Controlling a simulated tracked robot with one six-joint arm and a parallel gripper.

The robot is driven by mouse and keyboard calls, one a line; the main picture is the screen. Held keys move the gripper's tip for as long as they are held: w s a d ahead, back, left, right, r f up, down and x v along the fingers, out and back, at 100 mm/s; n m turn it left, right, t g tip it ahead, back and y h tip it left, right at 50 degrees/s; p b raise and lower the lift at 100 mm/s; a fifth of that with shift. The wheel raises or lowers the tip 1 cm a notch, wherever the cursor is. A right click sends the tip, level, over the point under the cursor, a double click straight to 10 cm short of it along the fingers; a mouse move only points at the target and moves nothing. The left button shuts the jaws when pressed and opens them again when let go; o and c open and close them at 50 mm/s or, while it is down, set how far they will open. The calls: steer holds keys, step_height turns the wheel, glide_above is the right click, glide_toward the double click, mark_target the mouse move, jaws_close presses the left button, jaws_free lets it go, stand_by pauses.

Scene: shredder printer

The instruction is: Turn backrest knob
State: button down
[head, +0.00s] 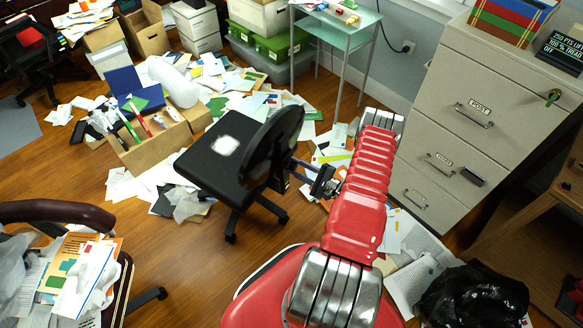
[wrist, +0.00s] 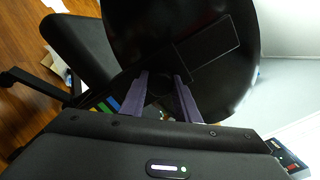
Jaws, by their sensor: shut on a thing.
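A black office chair (head: 214,158) stands in the middle of the head view, with a white patch on its seat. Its rounded backrest (head: 279,133) faces my arm and fills the upper wrist view (wrist: 215,25). My gripper (head: 291,168) reaches the back of the backrest, low down. In the wrist view, its two purple fingers (wrist: 160,82) stand on either side of the dark backrest knob (wrist: 160,88). The gripper is shut on the knob, which is dark against the black backrest and mostly hidden. How far the knob is turned does not show.
A beige filing cabinet (head: 488,115) stands to the right of my arm. Papers and an open cardboard box (head: 160,150) litter the floor behind the chair. A black bag (head: 470,297) lies at the lower right, and another chair (head: 60,218) at the left. Wooden floor (head: 190,255) is clear in front.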

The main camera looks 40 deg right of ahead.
steer(key=n, duration=0.5)
steer(key=shift+a, duration=0.1)
steer(key=shift+n, duration=0.8)
steer(key=n, duration=0.3)
steer(key=shift+n, duration=2.2)
steer(key=shift+n, duration=0.6)
steer(key=n, duration=0.5)
steer(key=c, duration=1)
jaws_free()
